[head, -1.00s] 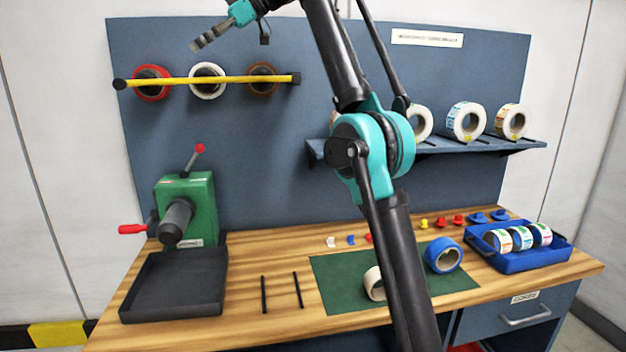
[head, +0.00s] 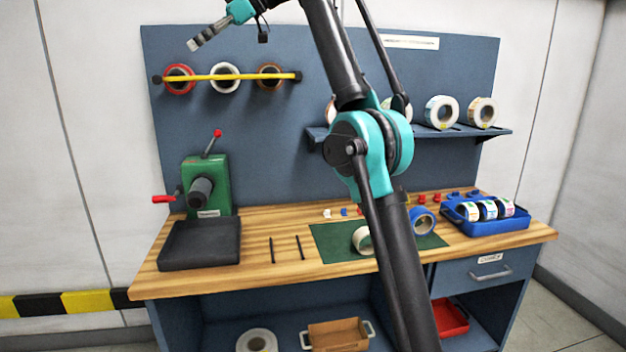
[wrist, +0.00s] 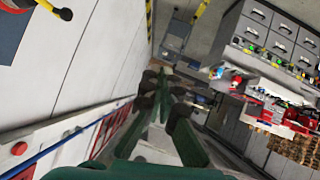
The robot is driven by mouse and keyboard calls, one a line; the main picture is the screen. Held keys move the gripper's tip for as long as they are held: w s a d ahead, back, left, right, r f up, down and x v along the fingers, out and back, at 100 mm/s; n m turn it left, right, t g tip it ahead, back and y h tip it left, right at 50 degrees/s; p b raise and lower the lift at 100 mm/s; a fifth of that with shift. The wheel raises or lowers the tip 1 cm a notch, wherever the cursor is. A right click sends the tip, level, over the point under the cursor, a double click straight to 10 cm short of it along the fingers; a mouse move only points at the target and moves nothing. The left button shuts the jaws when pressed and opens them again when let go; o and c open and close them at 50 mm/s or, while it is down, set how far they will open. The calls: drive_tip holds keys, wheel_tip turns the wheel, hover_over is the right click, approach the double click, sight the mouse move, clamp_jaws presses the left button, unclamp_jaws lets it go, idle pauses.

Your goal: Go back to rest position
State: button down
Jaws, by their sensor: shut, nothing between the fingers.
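My gripper (head: 195,43) is at the top left in the head view, raised in front of the pegboard and above the yellow rod. It is shut and empty. In the wrist view its dark fingers (wrist: 165,100) come together in the middle, with walls, floor and distant furniture behind them. My arm crosses the middle of the head view and hides part of the bench and the shelf.
The wooden bench (head: 285,222) carries a green rewinder (head: 207,183), a black tray (head: 200,243), a green mat (head: 335,249) with two rolls, and a blue bin (head: 490,226). Rolls stand on the wall shelf (head: 470,133). A yellow rod (head: 246,77) holds three rolls.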

drive_tip(key=w+d+r+m+t+y, duration=0.1)
drive_tip(key=w+r+t+y, duration=0.15)
drive_tip(key=w, duration=0.35)
drive_tip(key=w+r+m+t+y, duration=0.1)
drive_tip(key=w+t, duration=0.2)
drive_tip(key=w, duration=0.3)
drive_tip(key=w+d+f+m+t+h, duration=0.4)
drive_tip(key=w+d+m+t, duration=0.3)
drive_tip(key=w+d+t, duration=0.55)
drive_tip(key=s+d+f+m+h, duration=0.2)
drive_tip(key=d+f+m+h, duration=0.75)
drive_tip(key=d+f, duration=1.05)
drive_tip(key=s+d+f+m+g+h, duration=0.1)
drive_tip(key=s+d+f+g+h, duration=0.1)
drive_tip(key=s+d+f, duration=0.5)
drive_tip(key=s+d+f+m+g+h, duration=0.1)
drive_tip(key=s+d+f+g, duration=0.3)
drive_tip(key=f, duration=0.6)
drive_tip(key=s+d+f+m+g+h, duration=0.1)
drive_tip(key=s+d+f+h, duration=0.1)
drive_tip(key=s+d+f, duration=0.35)
drive_tip(key=s+a+f+g+y, duration=0.3)
drive_tip(key=s+f+g, duration=0.3)
drive_tip(key=s+f, duration=1.9)
drive_tip(key=s, duration=0.3)
drive_tip(key=shift+a, duration=0.2)
drive_tip(key=shift+n, duration=0.25)
